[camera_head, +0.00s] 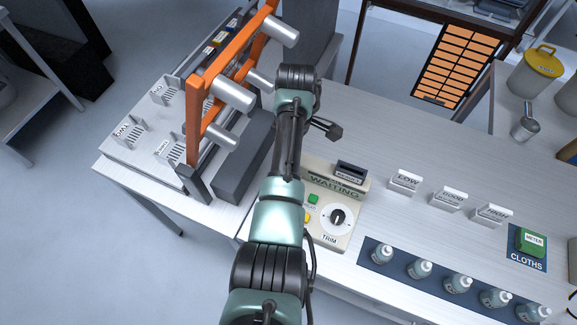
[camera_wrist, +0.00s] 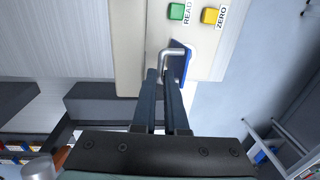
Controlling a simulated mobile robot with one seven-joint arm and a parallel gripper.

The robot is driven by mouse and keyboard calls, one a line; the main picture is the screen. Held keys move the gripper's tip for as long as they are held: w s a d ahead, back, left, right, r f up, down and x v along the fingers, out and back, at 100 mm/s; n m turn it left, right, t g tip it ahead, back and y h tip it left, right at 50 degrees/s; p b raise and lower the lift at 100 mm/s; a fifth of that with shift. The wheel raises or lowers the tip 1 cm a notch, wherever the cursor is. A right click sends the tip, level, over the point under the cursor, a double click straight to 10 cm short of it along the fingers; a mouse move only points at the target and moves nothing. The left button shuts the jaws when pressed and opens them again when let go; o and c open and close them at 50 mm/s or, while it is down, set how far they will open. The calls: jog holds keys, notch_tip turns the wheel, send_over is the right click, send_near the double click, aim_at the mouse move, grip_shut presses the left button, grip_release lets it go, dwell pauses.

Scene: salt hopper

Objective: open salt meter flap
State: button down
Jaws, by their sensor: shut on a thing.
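The salt meter (camera_head: 347,228) is a cream box on the table with a "WAITING" display, a green and a yellow button and a TRIM dial. In the wrist view the meter's face (camera_wrist: 130,45) shows its READ and ZERO buttons. A blue flap (camera_wrist: 186,64) shows at the meter's edge, with a bent silver handle (camera_wrist: 174,52) beside it. My gripper (camera_wrist: 163,76) is shut on the handle, its two dark fingers close on either side. How far the flap stands open is not clear. In the head view my arm covers the meter's left side and hides the flap.
An orange frame with metal cylinders (camera_head: 232,94) stands left of my arm, beside a dark grey block (camera_head: 243,165). LOW (camera_head: 405,182) and other label stands are to the right. Several bottles (camera_head: 420,268) line the front edge, near a green cloth (camera_head: 530,241). The table behind the stands is clear.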

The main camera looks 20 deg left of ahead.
jog(key=shift+f+g+b, duration=0.25)
jog(key=shift+g+b, duration=0.35)
jog(key=shift+b, duration=0.05)
jog(key=c, duration=0.9)
grip_release()
jog(key=shift+c, duration=0.2)
jog(key=shift+w+r, duration=0.1)
jog(key=shift+r, duration=0.05)
jog(key=shift+w+r, duration=0.2)
jog(key=shift+w, duration=0.05)
